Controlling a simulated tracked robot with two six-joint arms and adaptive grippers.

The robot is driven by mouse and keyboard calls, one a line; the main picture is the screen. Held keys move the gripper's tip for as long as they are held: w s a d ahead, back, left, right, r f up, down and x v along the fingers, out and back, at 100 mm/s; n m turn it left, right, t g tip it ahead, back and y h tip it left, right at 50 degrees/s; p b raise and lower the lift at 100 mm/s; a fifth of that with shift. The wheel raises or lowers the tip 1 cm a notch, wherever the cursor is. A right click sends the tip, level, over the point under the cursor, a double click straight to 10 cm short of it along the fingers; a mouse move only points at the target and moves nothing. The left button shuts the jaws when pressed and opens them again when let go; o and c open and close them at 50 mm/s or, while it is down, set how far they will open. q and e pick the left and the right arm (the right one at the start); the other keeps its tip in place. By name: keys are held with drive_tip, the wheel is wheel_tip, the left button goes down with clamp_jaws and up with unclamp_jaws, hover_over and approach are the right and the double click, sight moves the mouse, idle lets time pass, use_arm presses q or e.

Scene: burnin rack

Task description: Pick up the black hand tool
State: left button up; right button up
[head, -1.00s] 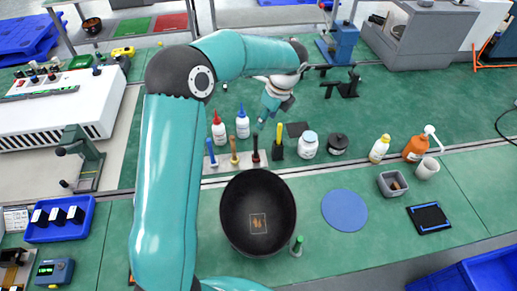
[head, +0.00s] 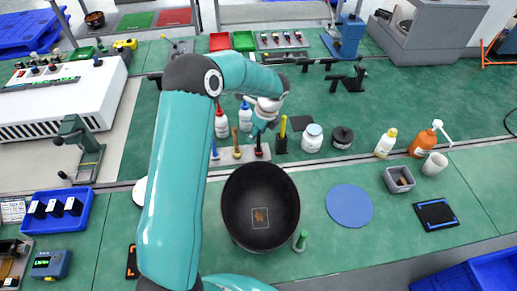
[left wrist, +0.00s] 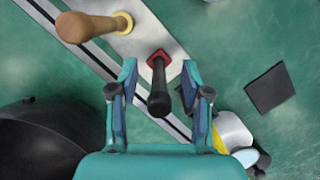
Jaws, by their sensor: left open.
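The black hand tool (head: 259,147) stands upright in a pale rack (head: 225,158) behind the black bowl. In the left wrist view the tool's black handle (left wrist: 159,92) points toward the camera, with a red collar at its base on the rack plate. My left gripper (head: 258,130) is above the tool in the head view. In the left wrist view the open gripper (left wrist: 158,80) has one finger on each side of the handle, with gaps on both sides. My right gripper is not in view.
A wooden-handled tool (left wrist: 88,27) and a blue-handled tool (head: 214,150) stand in the same rack. A yellow-and-black tool (head: 282,135) is just right. The black bowl (head: 238,222) is in front; white bottles (head: 221,124) stand behind. A dark square (left wrist: 269,90) lies flat nearby.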

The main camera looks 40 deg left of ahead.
use_arm(q)
drive_tip(key=shift+a+f, duration=0.1)
drive_tip(key=shift+f, duration=0.1)
clamp_jaws()
drive_tip(key=shift+r, duration=0.15)
